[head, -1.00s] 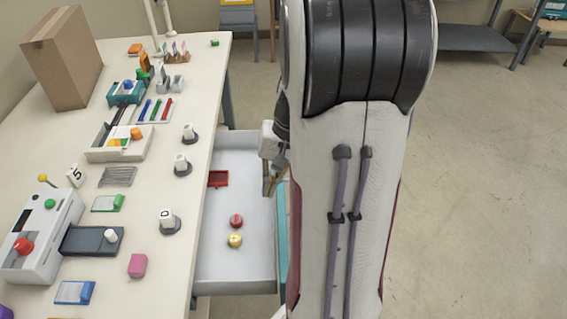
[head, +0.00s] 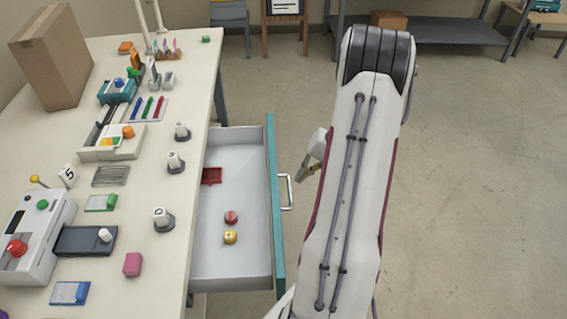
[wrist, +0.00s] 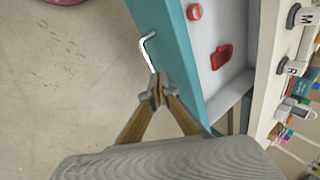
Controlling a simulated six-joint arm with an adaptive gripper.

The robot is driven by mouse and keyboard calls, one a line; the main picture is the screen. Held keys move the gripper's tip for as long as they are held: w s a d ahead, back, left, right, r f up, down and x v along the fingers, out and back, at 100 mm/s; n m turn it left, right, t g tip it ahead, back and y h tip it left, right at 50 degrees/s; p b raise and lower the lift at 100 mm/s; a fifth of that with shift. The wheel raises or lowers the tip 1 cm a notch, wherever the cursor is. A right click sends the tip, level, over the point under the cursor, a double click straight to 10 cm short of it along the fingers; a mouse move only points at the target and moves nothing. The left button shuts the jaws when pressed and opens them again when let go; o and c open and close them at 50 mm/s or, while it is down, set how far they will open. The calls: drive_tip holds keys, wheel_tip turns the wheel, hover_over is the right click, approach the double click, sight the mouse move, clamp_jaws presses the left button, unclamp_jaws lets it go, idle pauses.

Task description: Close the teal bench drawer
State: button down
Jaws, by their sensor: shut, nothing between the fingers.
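The teal-fronted bench drawer (head: 275,215) stands pulled out from the right side of the workbench, open toward the right. Its metal bar handle (head: 287,192) is on the outer face. Inside lie a red tray (head: 211,176), a red round piece (head: 231,217) and a yellow ball (head: 230,237). My gripper (head: 305,177) is just right of the drawer front, beside the handle. In the wrist view my gripper (wrist: 158,92) has its fingertips together, with nothing between them, near the teal front (wrist: 178,55) and the handle (wrist: 147,50). I cannot tell whether they touch it.
The workbench (head: 140,215) holds lettered pegs, a control box (head: 38,235), a pink block (head: 132,264) and a cardboard box (head: 52,55). A grey shelf (head: 430,30) stands at the back. The floor (head: 470,180) to the right is clear.

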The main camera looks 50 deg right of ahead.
drive_tip(key=w+d+f+n+t+h, duration=0.1)
drive_tip(key=w+d, duration=0.1)
drive_tip(key=d, duration=0.3)
drive_tip(key=w+d+n+t+h, duration=0.1)
drive_tip(key=w+d+n, duration=0.1)
drive_tip(key=d, duration=0.3)
drive_tip(key=shift+w+d+f, duration=0.25)
drive_tip(key=shift+d+f, duration=0.1)
drive_tip(key=shift+f, duration=0.05)
drive_tip(key=w+a+f, duration=0.3)
drive_tip(key=w+f, duration=0.5)
drive_tip(key=shift+w+a, duration=0.3)
drive_tip(key=shift+w, duration=0.1)
idle(0.3)
idle(0.4)
